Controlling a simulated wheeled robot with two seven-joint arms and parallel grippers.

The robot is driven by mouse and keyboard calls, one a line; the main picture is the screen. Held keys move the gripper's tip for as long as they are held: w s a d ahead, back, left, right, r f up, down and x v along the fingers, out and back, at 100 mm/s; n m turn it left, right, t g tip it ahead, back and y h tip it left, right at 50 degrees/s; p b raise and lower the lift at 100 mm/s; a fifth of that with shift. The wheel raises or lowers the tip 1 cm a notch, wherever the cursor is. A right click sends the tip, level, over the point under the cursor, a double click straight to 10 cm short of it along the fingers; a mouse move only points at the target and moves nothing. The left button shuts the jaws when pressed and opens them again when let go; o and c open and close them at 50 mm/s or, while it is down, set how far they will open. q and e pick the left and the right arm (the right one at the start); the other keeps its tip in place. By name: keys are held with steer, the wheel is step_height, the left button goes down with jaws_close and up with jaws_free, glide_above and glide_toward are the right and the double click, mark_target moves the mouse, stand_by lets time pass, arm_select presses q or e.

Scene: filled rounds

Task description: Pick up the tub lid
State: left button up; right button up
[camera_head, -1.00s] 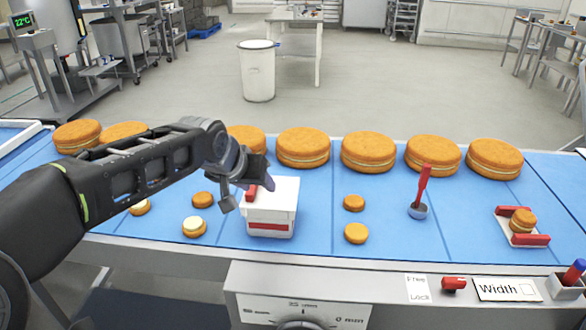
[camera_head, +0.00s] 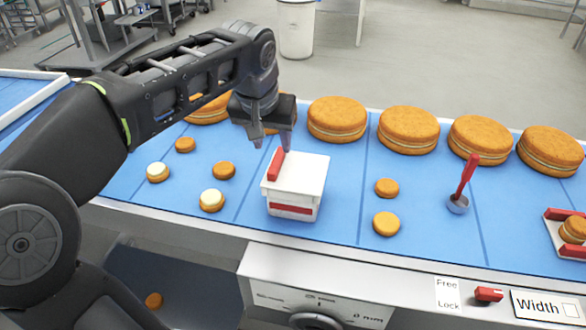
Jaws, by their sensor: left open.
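The tub lid (camera_head: 305,172) is white with a red bar handle (camera_head: 276,164) along its left side. It sits on a white tub (camera_head: 292,207) with a red stripe, on the blue belt. My left gripper (camera_head: 271,144) points down just above the handle, its fingers open. One finger shows left of the handle and one right of it; I cannot tell whether they touch it. My right gripper is not in view.
Large filled rounds (camera_head: 337,119) line the belt's far side. Several small rounds (camera_head: 223,170) lie left of the tub and two small ones (camera_head: 386,224) lie right of it. A red-handled tool (camera_head: 466,180) stands farther right, beside a tray (camera_head: 554,233).

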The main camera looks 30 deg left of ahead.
mark_target(276, 160)
arm_select(q)
steer(key=shift+x, duration=1.25)
steer(key=shift+p+x, duration=0.65)
steer(key=shift+x, duration=1.95)
steer(key=shift+a, duration=0.15)
steer(key=shift+c, duration=0.3)
jaws_close()
